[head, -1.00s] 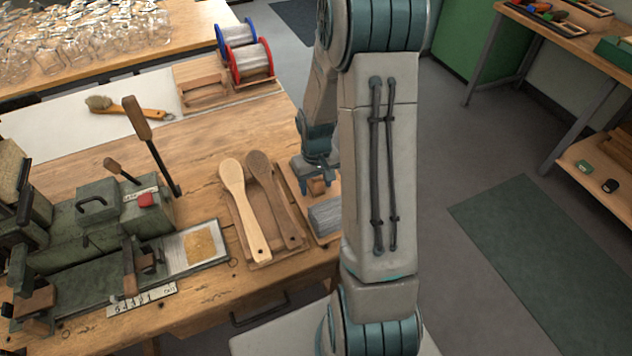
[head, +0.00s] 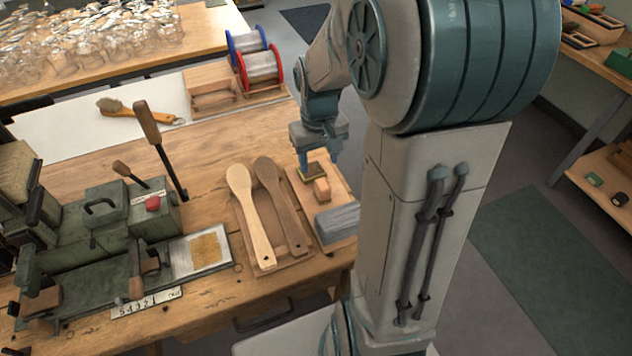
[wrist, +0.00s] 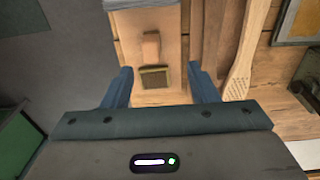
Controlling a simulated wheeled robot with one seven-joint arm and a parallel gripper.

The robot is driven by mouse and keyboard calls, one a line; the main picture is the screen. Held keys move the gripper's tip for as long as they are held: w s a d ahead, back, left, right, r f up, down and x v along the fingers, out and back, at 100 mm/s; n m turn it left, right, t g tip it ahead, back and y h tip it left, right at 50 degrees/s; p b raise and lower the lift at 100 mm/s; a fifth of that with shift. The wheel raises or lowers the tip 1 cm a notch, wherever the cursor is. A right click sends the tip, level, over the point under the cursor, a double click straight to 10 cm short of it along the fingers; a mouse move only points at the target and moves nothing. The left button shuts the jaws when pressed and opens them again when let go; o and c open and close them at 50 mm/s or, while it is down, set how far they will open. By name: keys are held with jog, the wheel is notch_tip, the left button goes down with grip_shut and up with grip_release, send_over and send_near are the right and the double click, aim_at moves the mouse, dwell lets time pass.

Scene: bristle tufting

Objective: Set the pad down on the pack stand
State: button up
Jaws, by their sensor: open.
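A small dark olive square pad (head: 314,170) with a yellowish edge lies beside a small wooden block (head: 321,190) on a light wooden board (head: 346,195), which I take to be the pack stand. The wrist view shows the pad (wrist: 155,78) flat, just below the block (wrist: 151,46). My gripper (head: 319,161) is above the pad. In the wrist view its two blue fingers (wrist: 160,72) stand wide apart, one on each side of the pad with gaps, and nothing is held between them.
A grey block (head: 338,223) sits at the board's near end. Two wooden brush blanks (head: 258,220) lie on a tray just left. A green bench machine (head: 100,225) with levers stands further left. Wire spools (head: 258,65) are at the back. Open floor lies right of the bench.

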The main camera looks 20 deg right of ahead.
jog(key=s+a+r+t, duration=0.1)
jog(key=s+a+r, duration=0.2)
jog(key=s, duration=0.3)
jog(key=s+a+r+t, duration=0.1)
jog(key=s+a+r, duration=0.2)
jog(key=s, duration=0.4)
jog(key=shift+s+a+r, duration=0.2)
jog(key=shift+a+r, duration=0.2)
jog(key=shift+a, duration=0.05)
